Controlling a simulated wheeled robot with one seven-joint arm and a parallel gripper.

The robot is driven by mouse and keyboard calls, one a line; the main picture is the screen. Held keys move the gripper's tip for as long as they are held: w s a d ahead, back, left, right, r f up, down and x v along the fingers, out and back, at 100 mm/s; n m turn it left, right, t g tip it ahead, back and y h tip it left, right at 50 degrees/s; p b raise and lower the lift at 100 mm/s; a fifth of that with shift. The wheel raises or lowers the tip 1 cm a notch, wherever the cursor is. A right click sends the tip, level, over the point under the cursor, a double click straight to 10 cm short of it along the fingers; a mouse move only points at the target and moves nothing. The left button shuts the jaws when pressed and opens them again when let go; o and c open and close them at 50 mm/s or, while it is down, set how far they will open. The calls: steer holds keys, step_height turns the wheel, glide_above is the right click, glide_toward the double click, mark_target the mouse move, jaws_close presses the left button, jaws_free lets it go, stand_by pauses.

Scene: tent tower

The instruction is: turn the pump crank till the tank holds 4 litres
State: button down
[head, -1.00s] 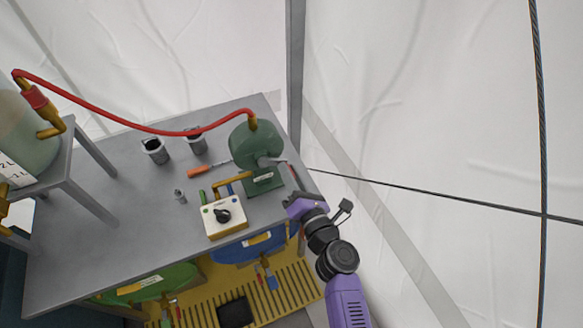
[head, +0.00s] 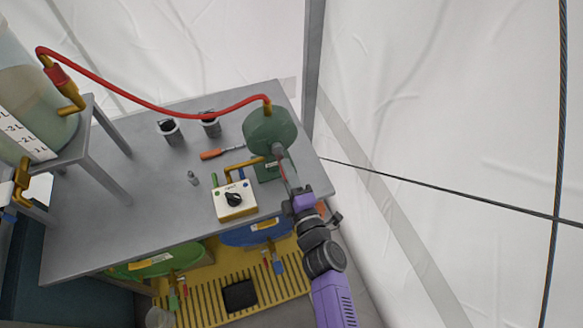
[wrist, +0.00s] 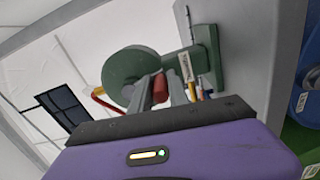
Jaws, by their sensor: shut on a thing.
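The green pump (head: 268,130) stands at the right end of the grey table. Its grey crank arm (head: 282,163) points down towards my gripper (head: 291,194). In the wrist view my gripper (wrist: 160,85) is shut on the crank's red handle (wrist: 160,87), which sits between the two fingers. The round green pump body (wrist: 132,72) is just beyond. The clear tank (head: 45,105) stands on a raised grey stand at the left, partly cut off. It holds greenish liquid, and a white litre scale (head: 25,138) is on its side. I cannot read the exact level.
A red hose (head: 150,100) runs from tank to pump. A white box with a black knob (head: 234,200), an orange-handled screwdriver (head: 222,152) and two grey cups (head: 170,131) are on the table (head: 110,235). A dark guy line (head: 440,190) crosses the right side.

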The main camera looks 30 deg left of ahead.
steer(key=shift+s+a+f+m, duration=0.15)
steer(key=shift+s+a+m, duration=0.15)
steer(key=shift+m, duration=0.6)
steer(key=c, duration=1.3)
jaws_free()
steer(key=shift+o, duration=0.2)
steer(key=shift+s+d, duration=0.1)
steer(key=p+v, duration=0.2)
steer(key=v, duration=0.5)
steer(key=shift+s+d, duration=0.2)
steer(key=shift+d, duration=0.05)
